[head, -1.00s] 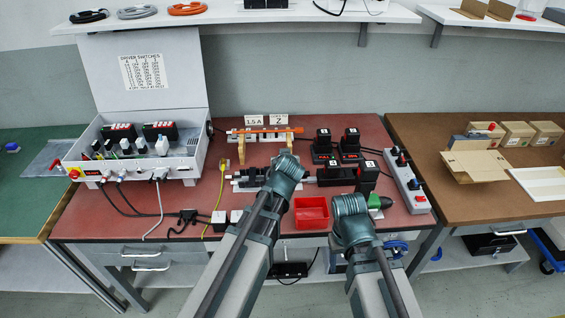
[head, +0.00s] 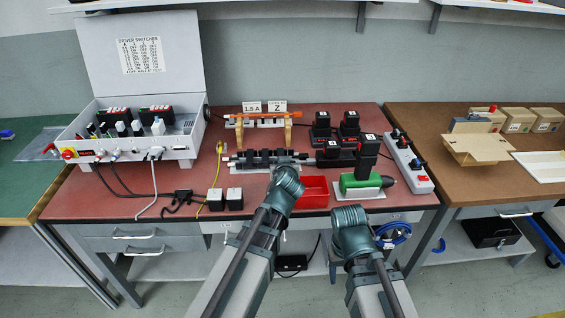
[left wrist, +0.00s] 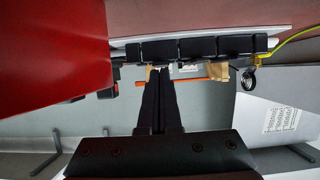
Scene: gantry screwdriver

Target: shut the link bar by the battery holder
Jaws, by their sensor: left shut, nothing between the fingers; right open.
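An orange bar (head: 265,114) lies across two tan posts at the back of the red-brown bench; it also shows in the left wrist view (left wrist: 208,79). A row of black blocks (head: 262,156) on a pale plate lies in front of it, and shows in the left wrist view (left wrist: 197,48). I cannot tell surely which parts are the link bar and battery holder. My left gripper (left wrist: 160,74) is shut and empty, its tips near the black row; contact is unclear. My right gripper (head: 350,222) is open, in front of the bench's near edge, its fingers mostly hidden.
A red tray (head: 314,190) and a green screwdriver (head: 360,182) lie right of my left gripper. Black battery units (head: 348,128) and a white switch strip (head: 411,168) stand farther right. A white control box (head: 130,145) with an open lid and cables is at left.

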